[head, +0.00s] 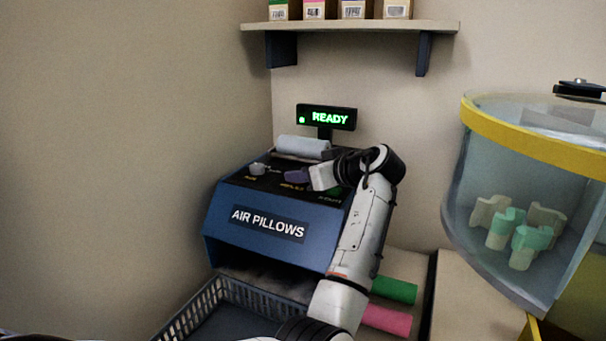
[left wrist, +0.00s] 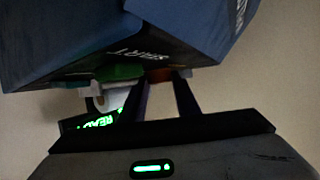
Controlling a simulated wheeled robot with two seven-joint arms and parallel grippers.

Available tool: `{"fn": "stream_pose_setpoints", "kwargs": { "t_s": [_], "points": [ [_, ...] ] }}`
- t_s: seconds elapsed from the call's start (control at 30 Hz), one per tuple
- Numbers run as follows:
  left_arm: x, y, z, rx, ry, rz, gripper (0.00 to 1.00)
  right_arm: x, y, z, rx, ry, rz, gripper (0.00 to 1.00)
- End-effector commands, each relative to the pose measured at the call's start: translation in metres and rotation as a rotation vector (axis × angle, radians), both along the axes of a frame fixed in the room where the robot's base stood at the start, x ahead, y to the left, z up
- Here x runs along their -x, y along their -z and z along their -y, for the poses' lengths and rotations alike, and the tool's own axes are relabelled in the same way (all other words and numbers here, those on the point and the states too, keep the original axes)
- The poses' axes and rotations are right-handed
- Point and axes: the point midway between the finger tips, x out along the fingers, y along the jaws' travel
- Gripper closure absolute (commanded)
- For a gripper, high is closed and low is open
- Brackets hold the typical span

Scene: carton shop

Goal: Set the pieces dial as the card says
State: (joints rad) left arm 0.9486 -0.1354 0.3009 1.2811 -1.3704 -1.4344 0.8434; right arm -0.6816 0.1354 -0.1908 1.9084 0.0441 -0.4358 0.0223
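The blue air pillow machine (head: 268,226) stands in the corner with a row of controls on its sloped dark top. A pale knob (head: 257,168) is at the left, a purple knob (head: 297,175) in the middle, and a green control (head: 336,191) at the right. The labels under them are too small to read. My left gripper (head: 318,177) is over the panel, close to the purple knob; contact cannot be told. In the left wrist view its dark fingers (left wrist: 163,82) stand apart, with a small orange-brown patch near their tips. No card is legible. My right gripper is not in view.
A lit READY display (head: 328,118) stands behind the machine. A grey basket (head: 205,310) is below its front. Green (head: 394,289) and pink (head: 386,320) rolls lie to the right. A clear yellow-rimmed bin (head: 535,140) stands at the right, and a shelf (head: 350,26) hangs above.

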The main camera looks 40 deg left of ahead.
Motion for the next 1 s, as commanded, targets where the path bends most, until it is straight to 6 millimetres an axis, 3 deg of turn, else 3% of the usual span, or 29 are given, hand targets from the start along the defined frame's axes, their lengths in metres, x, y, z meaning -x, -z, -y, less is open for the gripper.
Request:
{"fn": "stream_pose_setpoints", "kwargs": {
  "t_s": [0.1, 0.47, 1.0],
  "points": [
    [0.0, 0.0, 0.0, 0.0, 0.0, 0.0, 0.93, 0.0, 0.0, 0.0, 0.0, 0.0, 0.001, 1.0],
    [0.002, 0.0, 0.0, 0.0, 0.074, 0.002, 0.93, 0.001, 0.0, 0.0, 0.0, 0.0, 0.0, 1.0],
    [0.011, -0.001, -0.005, -0.002, 0.513, 0.005, 0.93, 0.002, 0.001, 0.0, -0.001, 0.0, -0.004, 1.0]
  ]
}}
